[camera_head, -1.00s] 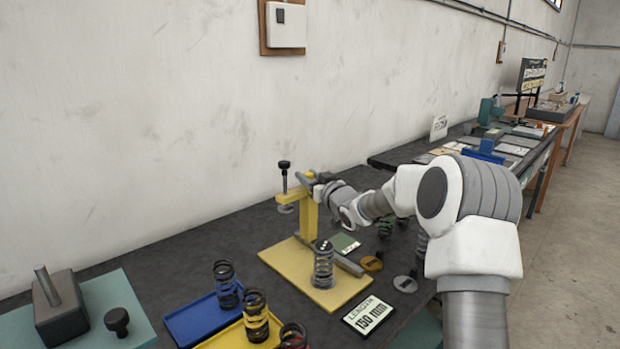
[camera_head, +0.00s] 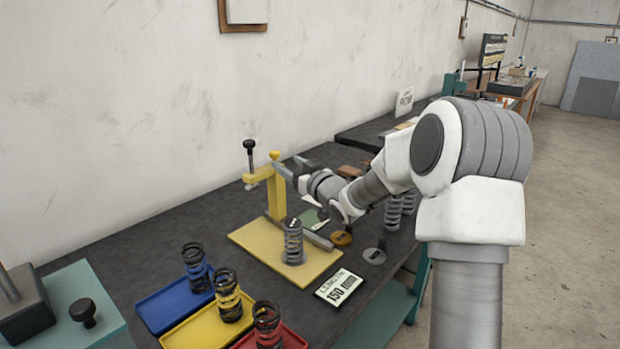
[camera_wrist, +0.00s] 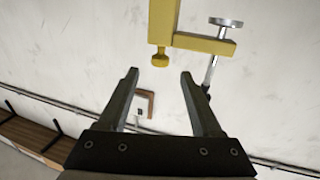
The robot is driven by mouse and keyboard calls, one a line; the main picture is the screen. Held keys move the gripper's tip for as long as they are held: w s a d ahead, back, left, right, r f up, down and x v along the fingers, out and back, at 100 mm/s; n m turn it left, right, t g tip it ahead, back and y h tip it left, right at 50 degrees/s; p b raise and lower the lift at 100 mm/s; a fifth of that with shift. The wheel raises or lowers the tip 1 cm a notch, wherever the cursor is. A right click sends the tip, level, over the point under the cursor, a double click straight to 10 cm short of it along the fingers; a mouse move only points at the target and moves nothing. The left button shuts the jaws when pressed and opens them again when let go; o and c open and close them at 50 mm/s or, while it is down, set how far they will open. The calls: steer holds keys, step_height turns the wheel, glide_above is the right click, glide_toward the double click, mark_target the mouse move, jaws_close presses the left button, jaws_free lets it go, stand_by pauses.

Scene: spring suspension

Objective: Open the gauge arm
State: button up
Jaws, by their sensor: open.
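A black-knobbed screw (camera_head: 249,152) passes upright through the arm's end. A grey coil spring (camera_head: 293,242) stands on the plate. My gripper (camera_head: 286,166) is open and empty, close to the right of the post's top. In the wrist view my gripper (camera_wrist: 159,74) has its fingers spread, with the rounded yellow knob (camera_wrist: 159,60) just beyond the gap. The arm (camera_wrist: 205,44) shows there too. Contact cannot be told.
Blue (camera_head: 165,309), yellow (camera_head: 196,333) and red (camera_head: 291,338) trays with dark springs lie at the front left. A length card (camera_head: 338,287) lies by the plate. The wall (camera_head: 120,110) rises behind the bench. More springs stand beneath my arm.

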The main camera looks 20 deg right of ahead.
steer(key=v, duration=0.9)
steer(key=shift+s, duration=0.2)
steer(key=s+a+r+m+g+h+p, duration=0.2)
steer(key=s+r+g+h+p, duration=0.3)
steer(key=s+r, duration=0.5)
steer(key=s+a+f+g+p, duration=0.1)
steer(key=s+g, duration=0.1)
steer(key=s, duration=0.6)
steer(key=s+a+f+m+g+p, duration=0.1)
steer(key=s+g, duration=0.1)
steer(key=s, duration=0.7)
steer(key=s+a+g+p, duration=0.1)
steer(key=s+g, duration=0.1)
steer(key=s, duration=0.6)
steer(key=shift+s+f+m+h+p, duration=0.4)
